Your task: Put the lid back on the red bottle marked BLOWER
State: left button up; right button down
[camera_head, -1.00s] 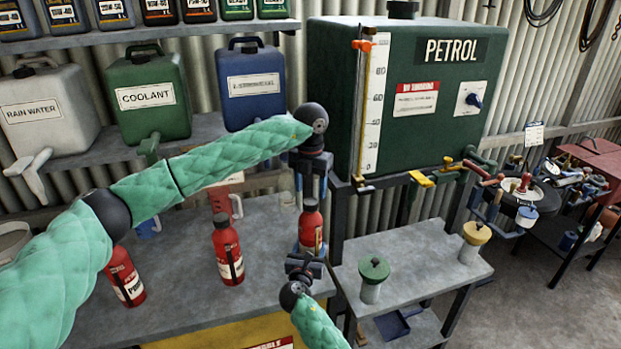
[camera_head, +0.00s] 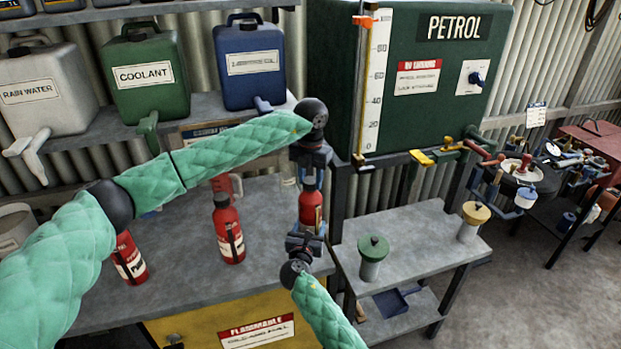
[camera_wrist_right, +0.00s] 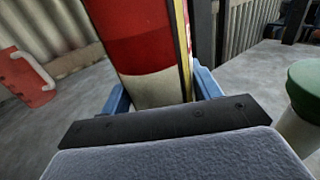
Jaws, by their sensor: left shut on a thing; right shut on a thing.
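A red bottle (camera_head: 311,208) stands upright near the bench's right end; no marking on it is readable. My right gripper (camera_head: 305,237) is shut around its lower part. In the right wrist view, blue fingers flank the red and cream bottle (camera_wrist_right: 150,45). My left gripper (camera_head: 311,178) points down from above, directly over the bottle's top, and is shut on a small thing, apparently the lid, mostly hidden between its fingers. I cannot tell whether the lid touches the bottle's neck.
Another red bottle (camera_head: 228,232) stands left of the held one, and a third (camera_head: 129,260) is partly behind my left arm. A lower grey table (camera_head: 415,240) on the right bears a green-topped pot (camera_head: 372,258) and a yellow-topped pot (camera_head: 473,222). The petrol tank (camera_head: 420,110) stands behind.

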pick_arm(q)
jog(key=shift+m, duration=1.7)
jog(key=o, duration=1.1)
jog(key=shift+r, duration=2.25)
jog(key=shift+c, duration=0.4)
